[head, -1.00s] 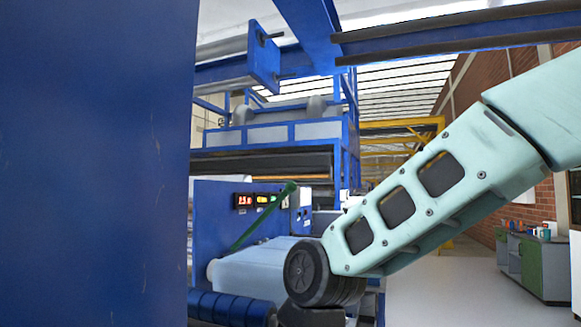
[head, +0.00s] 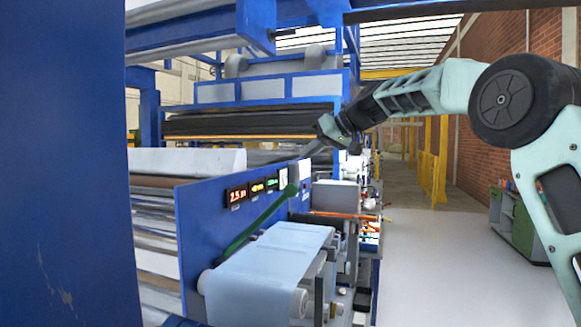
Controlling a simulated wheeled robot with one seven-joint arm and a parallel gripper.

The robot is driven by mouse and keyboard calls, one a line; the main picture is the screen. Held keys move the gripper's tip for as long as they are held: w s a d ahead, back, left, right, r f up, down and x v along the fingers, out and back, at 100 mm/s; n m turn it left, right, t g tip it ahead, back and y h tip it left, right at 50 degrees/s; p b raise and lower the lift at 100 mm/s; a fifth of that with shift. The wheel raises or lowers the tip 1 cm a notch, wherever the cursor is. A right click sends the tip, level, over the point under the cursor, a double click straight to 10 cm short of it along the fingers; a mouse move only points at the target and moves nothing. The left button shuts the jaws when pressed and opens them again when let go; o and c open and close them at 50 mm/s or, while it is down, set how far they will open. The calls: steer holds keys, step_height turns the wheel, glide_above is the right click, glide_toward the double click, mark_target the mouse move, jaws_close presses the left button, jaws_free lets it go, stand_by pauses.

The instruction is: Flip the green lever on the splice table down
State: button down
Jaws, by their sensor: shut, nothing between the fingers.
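The green lever (head: 262,218) is on the blue side panel (head: 200,240) of the splice table. It slants up to the right from its lower left end, and its thick knob end is raised beside the small displays. The table's pale film sheet (head: 270,262) lies just below and right of it. My gripper (head: 308,152) is above and a little right of the lever's knob, apart from it in the picture. It looks shut and empty, pointing down-left. The fingertips are small and hard to make out.
Lit displays (head: 250,190) sit on the panel near the lever. A blue frame (head: 65,170) fills the left side. Machine rollers (head: 240,122) stand behind. A bench with tools (head: 345,225) is right of the table. The floor (head: 430,260) at the right is clear.

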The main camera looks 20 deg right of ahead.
steer(key=shift+w+d+r, duration=0.2)
steer(key=shift+d+r, duration=0.05)
steer(key=w+a+f+p, duration=0.1)
steer(key=f+p, duration=0.1)
steer(key=w+a+f+p, duration=0.1)
steer(key=a+f+p, duration=0.1)
steer(key=f, duration=0.1)
steer(key=w+a+f+p, duration=0.1)
steer(key=f+p, duration=0.1)
steer(key=p, duration=0.1)
steer(key=shift+w+a+f, duration=0.15)
steer(key=shift+w+a, duration=0.1)
steer(key=shift+a, duration=0.15)
steer(key=shift+s+d+f, duration=0.1)
steer(key=shift+s+f, duration=0.2)
steer(key=shift+s, duration=0.05)
